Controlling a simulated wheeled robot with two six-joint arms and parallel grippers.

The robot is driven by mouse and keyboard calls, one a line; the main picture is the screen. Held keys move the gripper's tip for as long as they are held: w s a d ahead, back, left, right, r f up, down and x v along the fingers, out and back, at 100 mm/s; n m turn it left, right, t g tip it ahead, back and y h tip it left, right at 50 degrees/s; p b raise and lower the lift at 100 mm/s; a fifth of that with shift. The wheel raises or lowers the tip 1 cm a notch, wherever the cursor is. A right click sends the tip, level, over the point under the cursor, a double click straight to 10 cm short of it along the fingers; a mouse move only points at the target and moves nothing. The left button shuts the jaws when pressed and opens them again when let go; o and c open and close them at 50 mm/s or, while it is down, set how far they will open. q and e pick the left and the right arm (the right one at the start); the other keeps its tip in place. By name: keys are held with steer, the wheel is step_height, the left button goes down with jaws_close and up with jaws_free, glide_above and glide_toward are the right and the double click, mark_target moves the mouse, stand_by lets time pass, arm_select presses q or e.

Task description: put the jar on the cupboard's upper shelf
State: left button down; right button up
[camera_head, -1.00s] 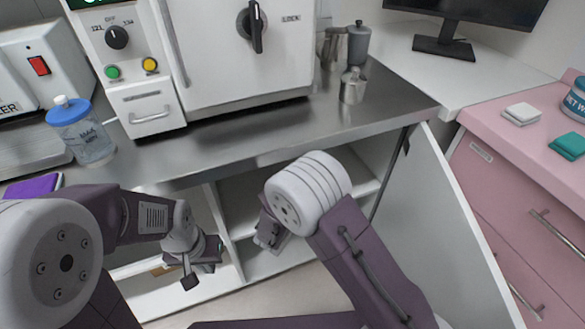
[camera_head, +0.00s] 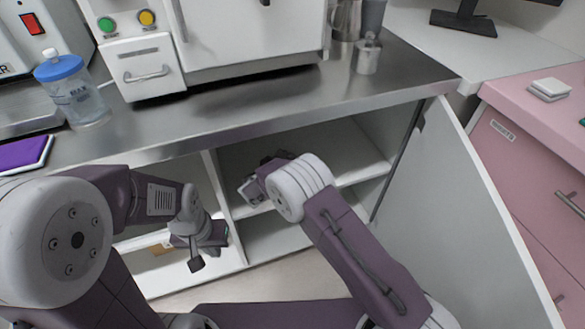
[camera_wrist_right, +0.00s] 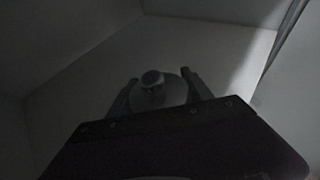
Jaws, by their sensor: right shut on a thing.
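The jar (camera_wrist_right: 153,88), a dim grey round vessel with a knobbed lid, is between the fingers of my right gripper (camera_wrist_right: 156,92) in the dark right wrist view. In the head view, my right gripper (camera_head: 250,188) is inside the open cupboard's right compartment, at the level of the upper shelf (camera_head: 347,165). A small pale part of the jar shows there; the rest is hidden by my arm. I cannot tell whether it touches the shelf. My left gripper (camera_head: 210,248) is open and empty in front of the cupboard's left side.
The cupboard door (camera_head: 460,210) stands open at right, beside pink drawers (camera_head: 530,200). The steel worktop (camera_head: 270,115) overhangs the cupboard. On it stand a white steriliser (camera_head: 250,40), a metal canister (camera_head: 367,55) and a blue-lidded bottle (camera_head: 75,92). A vertical divider (camera_head: 222,205) splits the cupboard.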

step_height(320, 180, down, 4)
steer(key=shift+f+b, duration=0.1)
steer(key=shift+b, duration=0.9)
steer(key=shift+r, duration=0.25)
steer(key=shift+f, duration=0.15)
steer(key=o, duration=1.5)
